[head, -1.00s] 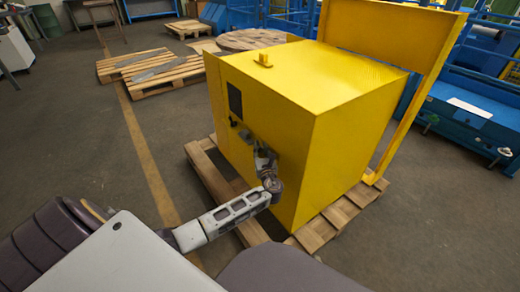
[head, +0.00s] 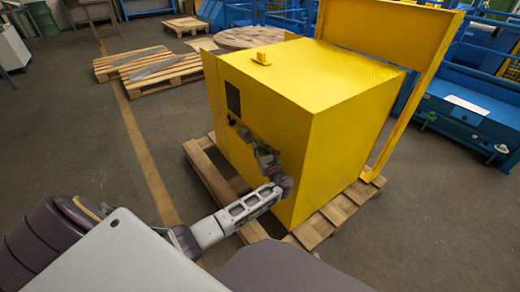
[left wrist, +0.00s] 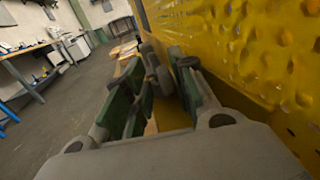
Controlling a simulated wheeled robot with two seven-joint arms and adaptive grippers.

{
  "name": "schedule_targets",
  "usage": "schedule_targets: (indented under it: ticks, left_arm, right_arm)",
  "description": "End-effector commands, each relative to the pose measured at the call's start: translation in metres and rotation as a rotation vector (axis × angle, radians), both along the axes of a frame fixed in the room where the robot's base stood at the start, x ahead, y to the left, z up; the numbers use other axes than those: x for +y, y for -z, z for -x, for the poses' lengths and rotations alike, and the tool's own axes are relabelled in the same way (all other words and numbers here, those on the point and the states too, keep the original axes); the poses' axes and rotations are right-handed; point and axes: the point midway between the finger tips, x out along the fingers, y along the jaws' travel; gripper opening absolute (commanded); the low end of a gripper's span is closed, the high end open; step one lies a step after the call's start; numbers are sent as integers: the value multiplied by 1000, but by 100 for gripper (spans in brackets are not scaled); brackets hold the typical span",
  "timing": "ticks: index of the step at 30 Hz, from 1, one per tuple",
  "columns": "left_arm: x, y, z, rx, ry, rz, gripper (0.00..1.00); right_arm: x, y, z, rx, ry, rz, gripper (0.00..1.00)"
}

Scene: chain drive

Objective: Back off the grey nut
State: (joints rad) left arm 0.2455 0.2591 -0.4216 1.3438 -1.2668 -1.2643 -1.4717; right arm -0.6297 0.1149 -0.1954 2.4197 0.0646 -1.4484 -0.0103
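The yellow machine box (head: 262,140) stands on a pallet, with small dark fittings on its left-hand face. My left gripper (head: 248,138) is close to that face, small and partly merged with the dark fittings. In the left wrist view, my left gripper (left wrist: 164,78) has its two green-padded fingers apart, beside the yellow wall (left wrist: 235,45). A grey rounded part (left wrist: 157,72), possibly the grey nut, shows between the fingertips. I cannot tell whether the pads touch it. The nut cannot be made out in the head view. My right gripper is not in view.
The wooden pallet (head: 333,216) sticks out around the box's base. A yellow upright frame (head: 403,125) rises at its right. More pallets (head: 160,76) lie behind on the left, and blue equipment (head: 460,115) stands at right. The floor on the left is clear.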

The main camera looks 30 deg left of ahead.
Motion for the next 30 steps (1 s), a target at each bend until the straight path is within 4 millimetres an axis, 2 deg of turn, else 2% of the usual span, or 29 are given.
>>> schedule_targets:
  ticks: [3, 17, 30]
  left_arm:
    - [0, 0, 0, 0, 0, 0, 35]
    - [0, 0, 0, 0, 18, -1, 35]
    - [3, 1, 3, 0, 155, -3, 35]
  right_arm:
    - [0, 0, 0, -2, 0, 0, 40]
    - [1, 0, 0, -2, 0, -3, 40]
    - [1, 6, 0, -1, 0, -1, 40]
